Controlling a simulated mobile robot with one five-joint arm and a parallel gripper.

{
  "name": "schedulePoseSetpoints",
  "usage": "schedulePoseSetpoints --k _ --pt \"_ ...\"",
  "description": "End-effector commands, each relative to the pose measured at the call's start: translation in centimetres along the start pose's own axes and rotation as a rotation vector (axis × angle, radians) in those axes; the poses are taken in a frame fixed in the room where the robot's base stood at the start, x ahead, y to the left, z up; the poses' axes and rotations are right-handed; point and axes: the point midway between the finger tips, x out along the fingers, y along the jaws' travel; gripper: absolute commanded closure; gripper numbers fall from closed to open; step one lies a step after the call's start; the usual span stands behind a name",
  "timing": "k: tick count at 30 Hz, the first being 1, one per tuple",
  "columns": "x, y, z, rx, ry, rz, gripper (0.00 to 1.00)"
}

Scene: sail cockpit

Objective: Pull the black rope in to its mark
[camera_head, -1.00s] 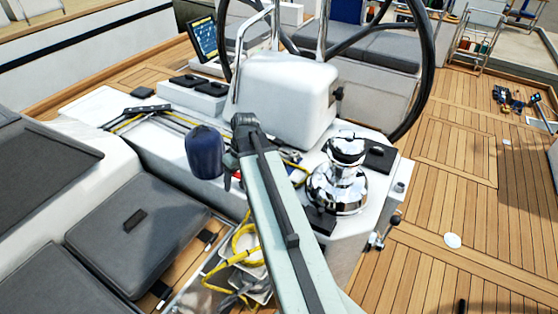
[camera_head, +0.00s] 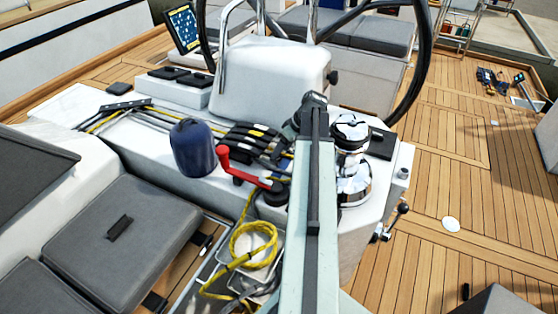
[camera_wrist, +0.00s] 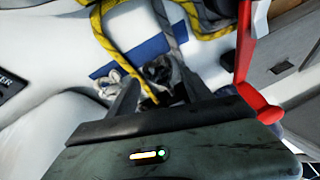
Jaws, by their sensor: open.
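In the wrist view, my gripper (camera_wrist: 158,82) is open, a jaw on each side of a small dark piece (camera_wrist: 160,70). A dark grey rope (camera_wrist: 172,30) comes down to this piece; I cannot tell whether it is the black rope. No jaw is clearly closed on anything. A blue strip (camera_wrist: 130,60) lies beneath, with a pale knotted rope (camera_wrist: 108,80) beside it. In the head view, dark and yellow ropes (camera_head: 160,117) run across the white console to black clutches (camera_head: 252,138). My gripper's jaws are hidden there by my arm. I cannot make out the mark.
A red handle (camera_head: 243,170) stands close left of my arm and also shows in the wrist view (camera_wrist: 252,75). A dark blue canister (camera_head: 192,147) stands left of it. A chrome winch (camera_head: 353,160) stands right. Yellow rope (camera_head: 253,245) lies coiled below. Open deck (camera_head: 450,180) lies right.

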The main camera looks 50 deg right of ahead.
Motion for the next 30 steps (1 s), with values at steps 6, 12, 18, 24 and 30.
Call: schedulePoseSetpoints --k 6,12,18,24,30 --pt "3.7 0.1 0.2 0.0 -0.001 0.0 0.41" --pt "3.6 0.1 0.1 0.002 0.0 0.0 0.41" --pt "3.6 0.1 0.1 0.002 0.0 0.0 0.8" --pt "3.5 0.1 0.1 0.002 0.0 0.0 1.0" --pt "3.0 0.3 1.4 0.005 -0.001 0.002 1.0"
